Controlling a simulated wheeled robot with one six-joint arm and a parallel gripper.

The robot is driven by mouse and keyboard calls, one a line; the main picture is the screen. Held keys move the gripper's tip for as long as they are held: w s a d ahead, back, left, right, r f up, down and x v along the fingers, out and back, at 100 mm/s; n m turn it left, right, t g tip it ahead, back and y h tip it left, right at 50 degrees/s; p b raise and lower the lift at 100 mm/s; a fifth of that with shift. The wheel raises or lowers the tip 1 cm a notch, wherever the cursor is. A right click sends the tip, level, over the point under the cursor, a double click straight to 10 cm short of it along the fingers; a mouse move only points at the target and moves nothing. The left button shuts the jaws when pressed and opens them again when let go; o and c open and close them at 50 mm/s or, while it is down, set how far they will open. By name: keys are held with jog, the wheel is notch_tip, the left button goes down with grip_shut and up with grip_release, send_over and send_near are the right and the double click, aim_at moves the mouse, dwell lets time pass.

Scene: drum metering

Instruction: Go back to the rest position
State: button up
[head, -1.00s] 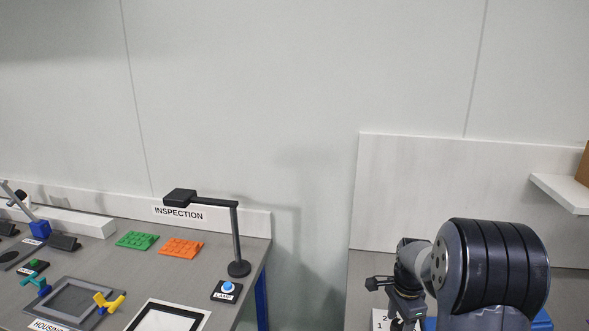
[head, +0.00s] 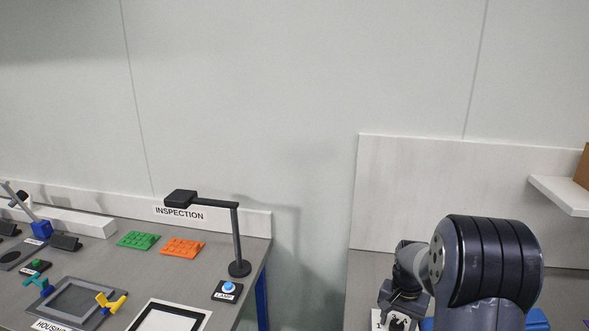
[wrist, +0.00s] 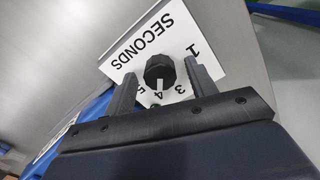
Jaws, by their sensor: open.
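My gripper (wrist: 159,80) is open in the wrist view, its two grey fingers apart. Between and beyond the fingers is a black knob (wrist: 160,67) with a white pointer mark, on a white dial plate (wrist: 145,38) marked "SECONDS" and numbered. The pointer is toward the 4. I cannot tell from this view how far the fingers stand from the knob. In the head view my gripper (head: 398,303) is at the lower right, partly cut off, over a bit of the white plate.
An inspection table (head: 130,270) at left holds a lamp arm (head: 238,235), a lamp button (head: 228,289), green (head: 138,240) and orange (head: 182,247) trays, and a housing fixture (head: 75,302). A shelf (head: 560,193) juts out at right. The wall behind is bare.

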jog(key=n+p, duration=0.1)
jog(key=n, duration=0.3)
jog(key=shift+r+n, duration=0.1)
jog(key=shift+n, duration=0.2)
jog(key=shift+n+p, duration=0.75)
jog(key=shift+n, duration=1.05)
